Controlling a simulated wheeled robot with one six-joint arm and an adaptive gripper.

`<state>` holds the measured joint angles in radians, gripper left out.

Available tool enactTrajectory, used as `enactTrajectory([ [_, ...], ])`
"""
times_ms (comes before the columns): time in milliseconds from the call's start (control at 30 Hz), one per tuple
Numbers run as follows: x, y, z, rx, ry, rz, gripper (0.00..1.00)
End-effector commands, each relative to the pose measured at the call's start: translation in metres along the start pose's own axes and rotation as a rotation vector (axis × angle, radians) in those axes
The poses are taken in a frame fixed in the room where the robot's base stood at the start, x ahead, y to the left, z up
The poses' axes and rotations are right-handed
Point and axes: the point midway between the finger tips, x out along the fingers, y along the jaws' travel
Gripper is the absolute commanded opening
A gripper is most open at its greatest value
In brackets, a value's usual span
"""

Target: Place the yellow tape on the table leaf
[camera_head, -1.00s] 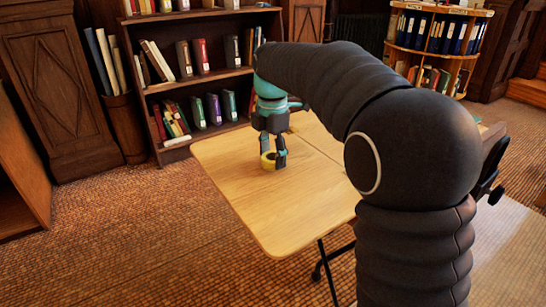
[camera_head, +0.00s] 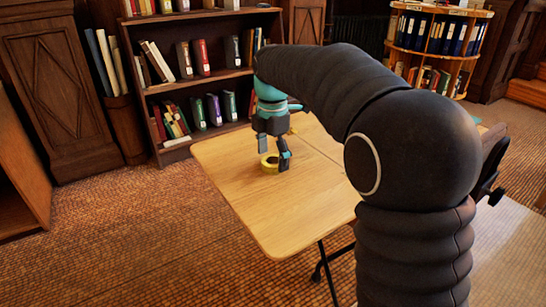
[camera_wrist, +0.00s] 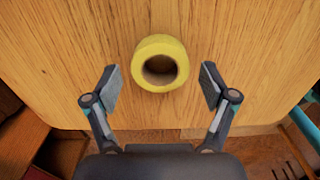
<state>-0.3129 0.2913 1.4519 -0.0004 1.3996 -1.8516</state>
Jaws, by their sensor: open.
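The yellow tape (camera_head: 269,164) is a roll lying flat on the wooden table leaf (camera_head: 280,215). In the wrist view the tape (camera_wrist: 160,63) shows its round hole, with bare wood (camera_wrist: 60,60) around it. My gripper (camera_head: 275,162) is right above the tape in the head view, and its fingers partly hide the roll there. In the wrist view my gripper (camera_wrist: 160,88) is open, one finger on each side of the tape, with clear gaps between the fingers and the roll.
The leaf around the tape is bare. Its near edge shows low in the wrist view. A dark bookcase (camera_head: 200,82) with several books stands behind the table. A round shelf (camera_head: 440,45) with binders stands at the back right.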

Motion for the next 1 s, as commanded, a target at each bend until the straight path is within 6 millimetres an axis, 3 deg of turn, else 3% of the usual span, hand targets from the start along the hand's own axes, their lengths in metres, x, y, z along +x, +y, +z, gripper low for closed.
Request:
enactTrajectory([
  [500, -0.094, 0.001, 0.0, 0.0, -0.001, 0.003, 0.84],
  [700, -0.113, 0.001, 0.0, 0.0, 0.0, 0.001, 0.84],
  [1000, -0.12, -0.006, 0.001, 0.031, -0.002, 0.009, 0.84],
])
